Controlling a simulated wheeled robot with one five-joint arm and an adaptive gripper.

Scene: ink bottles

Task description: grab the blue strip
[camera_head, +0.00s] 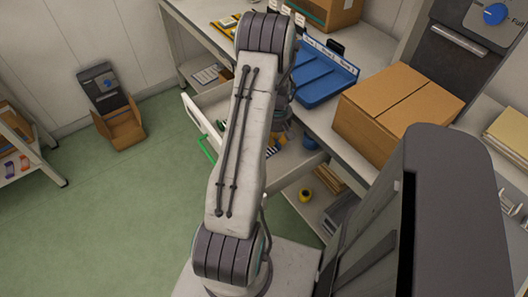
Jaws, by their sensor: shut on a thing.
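My arm rises through the middle of the view and bends down over an open white drawer (200,112) under the workbench. My gripper is hidden behind my own arm, so its fingers and anything between them do not show. I cannot make out a blue strip for certain. A small round blue thing (309,142) sits at the right of the drawer area. Small orange and dark pieces (276,164) show in the drawer beside my arm, partly covered by it.
A blue tray (322,80) and a closed cardboard box (400,105) stand on the workbench. A green-edged piece (207,150) is at the drawer's front. A yellow roll (305,195) lies on the lower shelf.

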